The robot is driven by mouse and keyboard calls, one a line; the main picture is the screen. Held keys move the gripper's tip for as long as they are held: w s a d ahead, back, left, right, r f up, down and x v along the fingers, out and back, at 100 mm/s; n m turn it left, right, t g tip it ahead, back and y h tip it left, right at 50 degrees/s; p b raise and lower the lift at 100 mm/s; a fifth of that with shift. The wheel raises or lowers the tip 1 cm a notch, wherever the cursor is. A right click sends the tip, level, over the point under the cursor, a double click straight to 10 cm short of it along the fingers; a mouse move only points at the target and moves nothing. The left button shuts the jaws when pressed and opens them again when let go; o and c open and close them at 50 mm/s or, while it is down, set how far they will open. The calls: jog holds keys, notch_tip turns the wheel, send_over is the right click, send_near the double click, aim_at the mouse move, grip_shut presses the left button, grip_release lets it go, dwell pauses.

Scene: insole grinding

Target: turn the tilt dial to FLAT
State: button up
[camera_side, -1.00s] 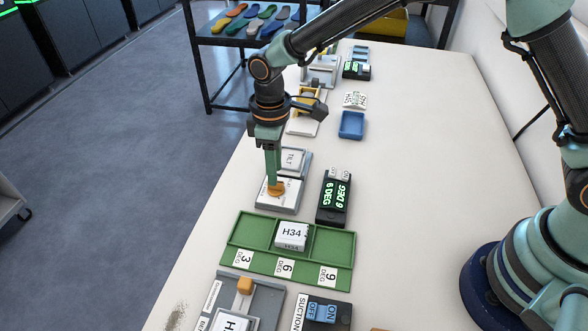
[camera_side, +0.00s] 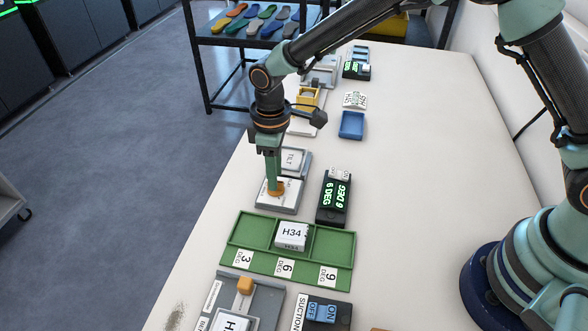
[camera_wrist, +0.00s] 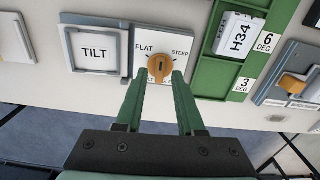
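The orange tilt dial (camera_wrist: 158,62) sits on a white plate marked FLAT at upper left and STEEP at upper right in the wrist view; the lower labels are partly hidden. A dark slot marks the dial's middle; which label it points to is unclear. My gripper (camera_wrist: 160,76) is down at the dial, one finger on each side of its lower edge. The fingers stand apart by about the dial's width; whether they press on it cannot be told. In the side view my gripper (camera_side: 274,182) covers part of the dial (camera_side: 278,189).
A grey-framed pad marked TILT (camera_wrist: 95,51) adjoins the dial plate. A green tray (camera_side: 338,245) with a white H34 block (camera_side: 291,236) lies close by. A black display box (camera_side: 333,203) shows green 6 DEG and 9 DEG readings.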

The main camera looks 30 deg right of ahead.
jog(key=shift+f, duration=1)
jog(key=shift+r, duration=0.15)
grip_shut()
jog(key=n, duration=0.4)
jog(key=shift+n, duration=0.4)
jog(key=n, duration=0.5)
jog(key=shift+n, duration=0.3)
grip_release()
